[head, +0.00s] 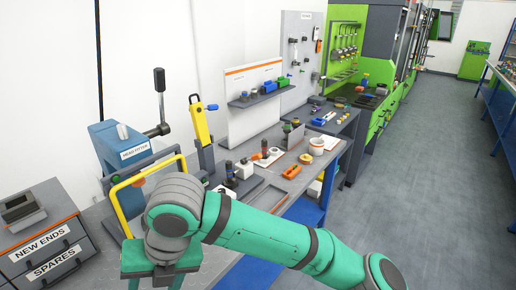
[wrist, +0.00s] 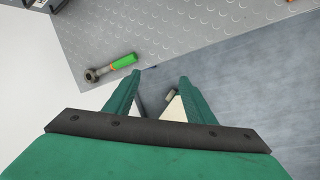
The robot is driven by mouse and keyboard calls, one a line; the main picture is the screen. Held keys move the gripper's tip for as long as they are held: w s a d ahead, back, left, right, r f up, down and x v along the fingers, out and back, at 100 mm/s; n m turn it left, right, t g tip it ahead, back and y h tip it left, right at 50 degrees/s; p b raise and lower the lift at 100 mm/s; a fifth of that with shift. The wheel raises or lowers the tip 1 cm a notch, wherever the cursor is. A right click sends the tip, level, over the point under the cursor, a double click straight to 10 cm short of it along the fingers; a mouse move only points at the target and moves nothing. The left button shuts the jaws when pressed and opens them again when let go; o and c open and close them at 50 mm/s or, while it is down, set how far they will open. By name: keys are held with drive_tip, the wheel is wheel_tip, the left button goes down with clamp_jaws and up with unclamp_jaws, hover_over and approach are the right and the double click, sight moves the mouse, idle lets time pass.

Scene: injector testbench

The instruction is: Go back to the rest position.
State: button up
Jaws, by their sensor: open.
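My gripper (wrist: 160,85) shows in the wrist view with its two green fingers spread apart and nothing between the tips. In the head view my green and grey arm reaches from the lower right across to the left side of the bench, and its end hangs by the yellow frame (head: 122,205) of the blue head fitter (head: 128,142). The fingertips are not clear in the head view.
A grey bench (head: 312,180) holds an orange part (head: 291,171), a white cup (head: 316,146) and several small parts. Drawers labelled NEW ENDS and SPARES (head: 45,245) stand at left. A green-handled tool (wrist: 122,62) lies on a dimpled grey surface (wrist: 190,40). The floor (head: 430,180) at right is clear.

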drive_tip(key=w+a+r+m+t+y, duration=0.2)
drive_tip(key=a+r+m+y, duration=0.1)
drive_tip(key=a+m+y, duration=0.3)
drive_tip(key=w+a+r+m+t+y, duration=0.1)
drive_tip(key=w+a+r+m+y, duration=0.2)
drive_tip(key=a+m+y, duration=0.25)
drive_tip(key=w+d+f+m+t+h, duration=0.25)
drive_tip(key=d+f+m+t, duration=0.4)
drive_tip(key=m, duration=0.35)
drive_tip(key=w+d+f+m+t+h, duration=0.25)
drive_tip(key=d+f+m+t, duration=0.45)
drive_tip(key=m, duration=0.4)
drive_tip(key=s+d+f+m+h, duration=0.7)
drive_tip(key=s+f, duration=0.2)
drive_tip(key=f, duration=0.2)
drive_tip(key=s+d+f+h, duration=0.1)
drive_tip(key=s+d+f, duration=0.1)
drive_tip(key=s+d, duration=0.2)
drive_tip(key=s+d+f+h, duration=0.1)
drive_tip(key=s+d, duration=0.3)
drive_tip(key=s, duration=0.6)
drive_tip(key=s+d+f+g+h, duration=0.1)
drive_tip(key=s+d+f+h, duration=0.1)
drive_tip(key=s, duration=0.6)
drive_tip(key=shift+d+f+m, duration=0.35)
drive_tip(key=shift+d+f, duration=0.15)
drive_tip(key=shift+d, duration=0.4)
